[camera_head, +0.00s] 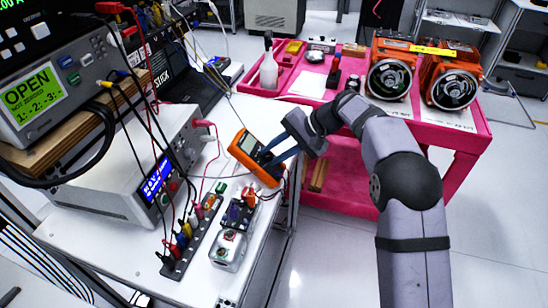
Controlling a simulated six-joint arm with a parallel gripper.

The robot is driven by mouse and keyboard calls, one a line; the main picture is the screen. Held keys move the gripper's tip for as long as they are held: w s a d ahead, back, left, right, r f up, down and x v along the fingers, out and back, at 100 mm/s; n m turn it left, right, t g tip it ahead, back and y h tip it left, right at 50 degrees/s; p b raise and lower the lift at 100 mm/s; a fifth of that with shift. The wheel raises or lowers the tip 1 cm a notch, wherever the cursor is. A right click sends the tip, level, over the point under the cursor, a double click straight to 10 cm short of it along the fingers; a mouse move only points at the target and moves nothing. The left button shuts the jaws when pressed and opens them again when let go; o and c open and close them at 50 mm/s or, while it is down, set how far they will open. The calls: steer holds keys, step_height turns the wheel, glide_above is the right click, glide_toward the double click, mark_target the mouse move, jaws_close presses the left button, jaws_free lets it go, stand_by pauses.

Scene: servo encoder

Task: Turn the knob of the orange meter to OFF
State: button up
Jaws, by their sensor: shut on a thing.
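The orange meter (244,168) stands tilted near the right edge of the white bench, its grey display (249,144) facing up toward the camera. My gripper (266,156) reaches in from the right, its dark fingers over the meter's middle, just below the display. The fingers are shut on the meter's knob, which they and the gripper body mostly hide. I cannot read the knob's position or the markings around it.
A terminal strip (193,238) with coloured leads and a small clear box (229,250) stand on the bench in front of the meter. A grey instrument (115,178) stands left. A pink cart (460,134) holding orange servo motors (390,72) is behind my arm.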

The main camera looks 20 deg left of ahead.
steer(key=shift+n+b, duration=0.45)
steer(key=shift+n, duration=0.65)
steer(key=o, duration=1)
steer(key=shift+o, duration=0.2)
steer(key=shift+r, duration=0.1)
steer(key=v, duration=0.7)
steer(key=shift+b, duration=0.45)
steer(key=shift+r, duration=0.15)
